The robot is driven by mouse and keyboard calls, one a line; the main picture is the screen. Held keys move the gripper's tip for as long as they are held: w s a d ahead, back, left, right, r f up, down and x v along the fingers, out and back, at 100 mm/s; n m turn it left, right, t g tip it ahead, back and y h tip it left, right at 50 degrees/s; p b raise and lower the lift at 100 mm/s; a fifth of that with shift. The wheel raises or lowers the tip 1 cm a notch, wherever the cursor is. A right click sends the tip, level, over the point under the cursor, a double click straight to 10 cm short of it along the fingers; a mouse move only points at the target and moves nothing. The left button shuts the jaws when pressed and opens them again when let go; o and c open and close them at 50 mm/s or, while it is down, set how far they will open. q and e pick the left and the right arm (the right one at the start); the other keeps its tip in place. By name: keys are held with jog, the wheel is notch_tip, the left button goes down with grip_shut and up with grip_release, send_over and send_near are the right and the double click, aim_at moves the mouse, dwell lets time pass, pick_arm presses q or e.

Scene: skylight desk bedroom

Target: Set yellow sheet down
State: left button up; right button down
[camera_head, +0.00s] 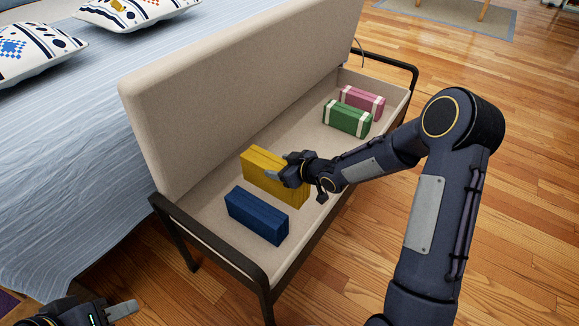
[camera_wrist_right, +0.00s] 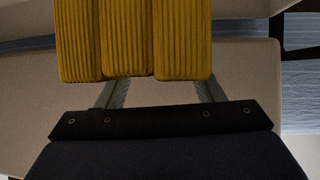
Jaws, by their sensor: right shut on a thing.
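The yellow sheet (camera_head: 263,176) is a folded, ribbed bundle inside the open storage bench (camera_head: 221,216). My right gripper (camera_head: 281,174) is shut on it from its right side. In the right wrist view the yellow sheet (camera_wrist_right: 133,40) fills the top middle, between the fingers of my right gripper (camera_wrist_right: 160,92). Whether its underside touches the bench floor I cannot tell. My left gripper (camera_head: 112,312) is at the bottom left edge, away from the bench and only partly in frame.
A folded blue bundle (camera_head: 257,215) lies in the bench, in front of the yellow one. Green (camera_head: 347,119) and pink (camera_head: 362,102) bundles with white straps lie at the far end. The bench floor between is bare. The raised lid (camera_head: 240,85) stands behind, beside a bed (camera_head: 75,130).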

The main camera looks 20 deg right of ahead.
jog(key=w+d+f+b, duration=0.3)
jog(key=w+f, duration=0.7)
jog(key=f, duration=0.1)
jog(key=shift+f, duration=0.25)
jog(key=shift+f+b, duration=0.4)
jog(key=shift+f, duration=0.15)
jog(key=shift+c, duration=1.9)
grip_release()
jog(key=shift+d, duration=0.1)
